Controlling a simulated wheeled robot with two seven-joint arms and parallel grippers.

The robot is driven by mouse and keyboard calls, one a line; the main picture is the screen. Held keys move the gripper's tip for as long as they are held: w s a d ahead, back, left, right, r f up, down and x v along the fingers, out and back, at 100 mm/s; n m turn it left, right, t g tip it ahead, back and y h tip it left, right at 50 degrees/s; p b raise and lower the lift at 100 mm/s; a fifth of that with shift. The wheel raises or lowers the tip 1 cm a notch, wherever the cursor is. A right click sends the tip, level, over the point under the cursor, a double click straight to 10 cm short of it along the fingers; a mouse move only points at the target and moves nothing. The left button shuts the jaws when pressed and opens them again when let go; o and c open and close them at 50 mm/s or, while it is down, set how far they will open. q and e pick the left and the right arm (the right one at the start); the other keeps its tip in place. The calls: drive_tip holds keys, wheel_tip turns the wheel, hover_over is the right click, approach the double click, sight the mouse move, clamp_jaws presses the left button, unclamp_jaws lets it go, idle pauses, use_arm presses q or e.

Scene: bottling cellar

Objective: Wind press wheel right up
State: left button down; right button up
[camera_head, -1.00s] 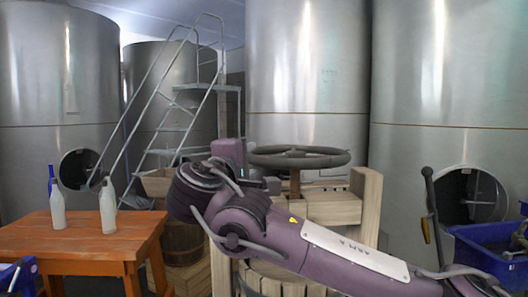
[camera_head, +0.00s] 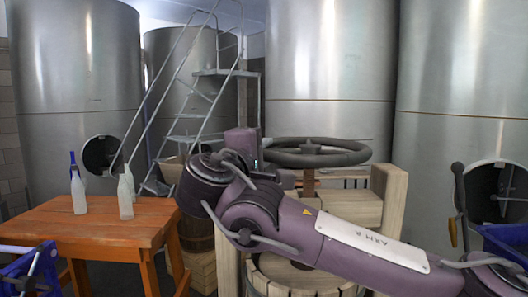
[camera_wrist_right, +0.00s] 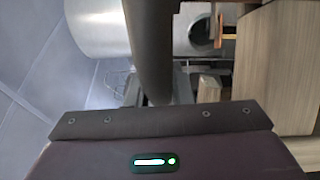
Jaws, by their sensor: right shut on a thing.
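The press wheel (camera_head: 335,159) is a dark round handwheel lying level on a post (camera_head: 308,184) above the wooden press (camera_head: 391,205). My right arm comes in from the lower right, across the front of the press. My right gripper (camera_head: 268,162) is at the wheel's left rim and shut on it; the fingertips are mostly hidden behind my own wrist. In the right wrist view the dark rim (camera_wrist_right: 152,45) runs down to the gripper's palm. My left gripper is not in view.
An orange wooden table (camera_head: 95,232) with white bottles (camera_head: 126,195) stands at the left. Steel tanks (camera_head: 330,60) and a metal stair (camera_head: 190,100) stand behind.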

clamp_jaws()
